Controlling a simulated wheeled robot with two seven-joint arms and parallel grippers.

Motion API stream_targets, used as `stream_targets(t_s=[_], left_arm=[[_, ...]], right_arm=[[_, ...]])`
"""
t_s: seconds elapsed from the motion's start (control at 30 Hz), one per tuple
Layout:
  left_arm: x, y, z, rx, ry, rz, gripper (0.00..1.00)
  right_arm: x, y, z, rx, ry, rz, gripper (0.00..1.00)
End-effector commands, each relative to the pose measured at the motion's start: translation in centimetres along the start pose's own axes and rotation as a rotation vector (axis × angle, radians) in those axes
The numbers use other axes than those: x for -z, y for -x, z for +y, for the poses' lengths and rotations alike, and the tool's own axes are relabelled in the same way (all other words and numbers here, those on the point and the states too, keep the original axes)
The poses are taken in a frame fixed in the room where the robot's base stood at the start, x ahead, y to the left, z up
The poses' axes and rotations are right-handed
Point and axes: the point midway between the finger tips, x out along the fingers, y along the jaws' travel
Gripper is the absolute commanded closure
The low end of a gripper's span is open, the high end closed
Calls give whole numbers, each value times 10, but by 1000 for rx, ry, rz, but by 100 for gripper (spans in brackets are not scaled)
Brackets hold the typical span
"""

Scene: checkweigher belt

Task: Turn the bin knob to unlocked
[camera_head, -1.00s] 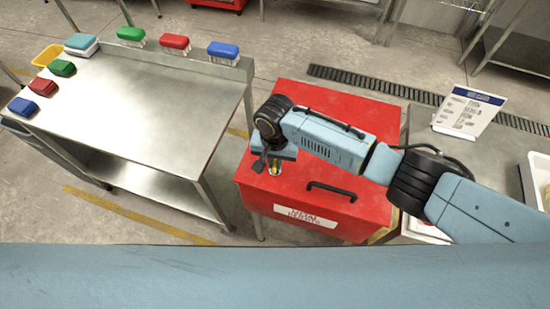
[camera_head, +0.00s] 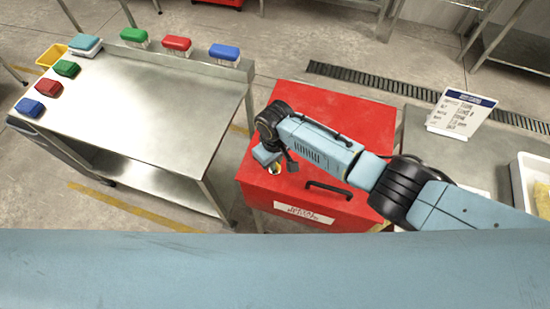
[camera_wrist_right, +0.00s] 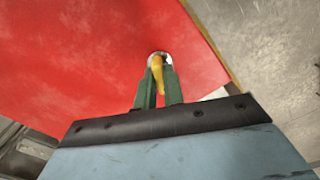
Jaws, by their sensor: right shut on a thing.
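The red bin (camera_head: 345,120) stands right of the steel table, with a black handle (camera_head: 329,188) and a white label on its front. The bin knob (camera_wrist_right: 158,72) is a yellow lever on a pale round base on the red lid. My right gripper (camera_wrist_right: 159,86) reaches down to it, its two green fingers shut on the knob, one on each side. In the head view my right gripper (camera_head: 272,166) is at the lid's left side and mostly hides the knob. Whether the knob reads locked or unlocked cannot be told. My left gripper is not in view.
A steel table (camera_head: 140,100) at left carries several coloured brushes along its edges. A yellow container (camera_head: 50,56) sits behind it. At right, a steel counter (camera_head: 420,140) holds a sign (camera_head: 461,113) and a white tray (camera_head: 522,190).

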Motion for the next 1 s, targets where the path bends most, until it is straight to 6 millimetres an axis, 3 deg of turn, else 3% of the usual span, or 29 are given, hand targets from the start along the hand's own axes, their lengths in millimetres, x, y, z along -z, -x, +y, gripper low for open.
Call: stream_targets(t_s=[0.5, 1.0], left_arm=[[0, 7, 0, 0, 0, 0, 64], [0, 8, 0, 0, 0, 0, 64]], right_arm=[[0, 0, 0, 0, 412, 1, 100], [1, 1, 0, 0, 543, 2, 100]])
